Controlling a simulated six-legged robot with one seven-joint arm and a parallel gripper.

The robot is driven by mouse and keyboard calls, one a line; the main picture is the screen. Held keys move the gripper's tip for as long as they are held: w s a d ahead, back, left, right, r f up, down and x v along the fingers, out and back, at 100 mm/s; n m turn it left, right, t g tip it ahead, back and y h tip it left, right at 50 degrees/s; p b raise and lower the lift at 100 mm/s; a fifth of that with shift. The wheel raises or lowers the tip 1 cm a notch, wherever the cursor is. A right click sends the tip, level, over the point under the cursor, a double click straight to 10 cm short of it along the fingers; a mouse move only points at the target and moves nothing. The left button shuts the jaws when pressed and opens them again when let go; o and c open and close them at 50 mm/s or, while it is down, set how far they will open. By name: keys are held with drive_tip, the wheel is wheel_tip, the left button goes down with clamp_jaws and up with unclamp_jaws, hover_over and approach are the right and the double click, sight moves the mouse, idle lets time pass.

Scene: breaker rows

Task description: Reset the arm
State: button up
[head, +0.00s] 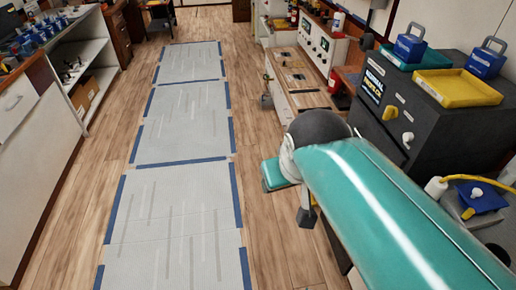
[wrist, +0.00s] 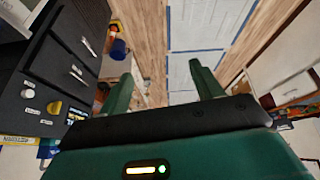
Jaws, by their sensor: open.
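My gripper (wrist: 163,92) shows in the wrist view with its two green fingers spread wide apart. Nothing is between the fingers but the view of the floor beyond. In the head view my teal arm stretches from the lower right corner toward the middle, and the gripper is mostly hidden behind the arm. No breaker row can be made out clearly in either view.
A dark cabinet (head: 437,128) with a yellow tray (head: 458,88) and blue padlock-shaped blocks (head: 409,47) stands close at the right. White shelves (head: 84,62) line the left. Grey floor mats (head: 176,200) edged in blue tape lie in the clear aisle.

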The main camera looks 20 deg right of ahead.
drive_tip(key=shift+s+a+f+y, duration=0.2)
drive_tip(key=shift+s+a, duration=0.15)
drive_tip(key=shift+a, duration=0.2)
drive_tip(key=shift+s+a+f+y, duration=0.2)
drive_tip(key=shift+s+a, duration=0.15)
drive_tip(key=shift+a, duration=0.15)
idle(0.4)
